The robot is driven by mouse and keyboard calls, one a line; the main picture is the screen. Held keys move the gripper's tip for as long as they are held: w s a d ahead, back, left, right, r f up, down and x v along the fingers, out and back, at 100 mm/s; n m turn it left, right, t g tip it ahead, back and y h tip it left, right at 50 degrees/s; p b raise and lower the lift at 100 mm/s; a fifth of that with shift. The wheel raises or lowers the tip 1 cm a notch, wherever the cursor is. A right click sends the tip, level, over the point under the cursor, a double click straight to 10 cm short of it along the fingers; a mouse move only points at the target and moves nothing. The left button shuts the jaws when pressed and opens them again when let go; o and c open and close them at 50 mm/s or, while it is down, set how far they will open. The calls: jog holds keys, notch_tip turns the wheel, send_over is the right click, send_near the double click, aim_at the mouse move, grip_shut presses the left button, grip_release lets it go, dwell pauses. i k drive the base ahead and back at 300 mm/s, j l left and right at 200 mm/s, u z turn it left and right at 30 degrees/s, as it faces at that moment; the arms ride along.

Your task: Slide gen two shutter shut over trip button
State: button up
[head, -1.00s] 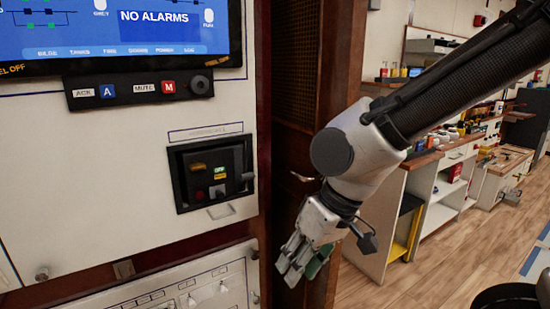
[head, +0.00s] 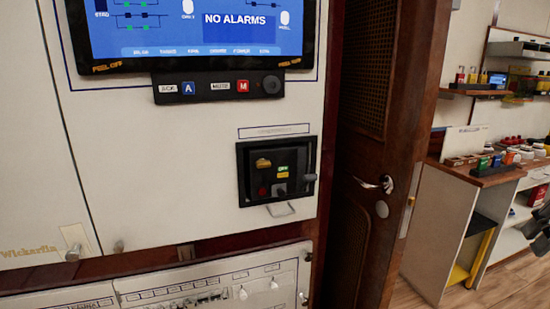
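A black-framed breaker unit (head: 241,190) is set in the cream panel, right of centre in the head view. The label above it is too blurred to read, so I cannot tell whether it is gen two. Inside, a small red button (head: 262,190) shows uncovered at the lower left, with an orange piece (head: 263,162) above it and a small green label to the right. A grey knob (head: 309,178) sticks out at the unit's right side. I cannot make out whether it belongs to the shutter. My gripper is not recognisable in view.
A screen reading "NO ALARMS" (head: 240,20) and a button strip (head: 215,87) are above the unit. A lower switch panel (head: 215,285) is below. A brown door (head: 375,215) with a handle stands to the right. A dark shape at the right edge is unclear.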

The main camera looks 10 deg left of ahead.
aim_at(280, 190)
jog(key=i+u, duration=0.15)
jog(key=u, duration=0.3)
jog(key=i+l+u, duration=0.1)
jog(key=u, duration=0.4)
